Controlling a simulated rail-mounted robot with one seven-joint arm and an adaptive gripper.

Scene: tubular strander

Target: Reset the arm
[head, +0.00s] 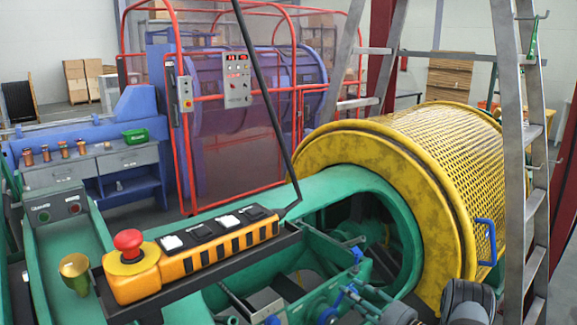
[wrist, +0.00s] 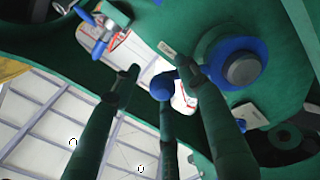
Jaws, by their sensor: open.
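My gripper (wrist: 158,73) shows in the wrist view as two dark fingers rising from the lower edge, with their tips apart. A green rod with a blue ball end (wrist: 162,86) appears between the fingers; I cannot tell its depth or whether they touch it. In the head view, dark grey parts of my arm (head: 468,302) show at the lower right, in front of the yellow drum. My gripper's fingers cannot be made out there.
The yellow mesh drum (head: 445,155) and green machine frame (head: 345,190) fill the right and middle. A stepladder (head: 510,120) stands at the right. An orange control box with a red button (head: 128,242) is in front. A blue fitting (wrist: 238,62) lies close in the wrist view.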

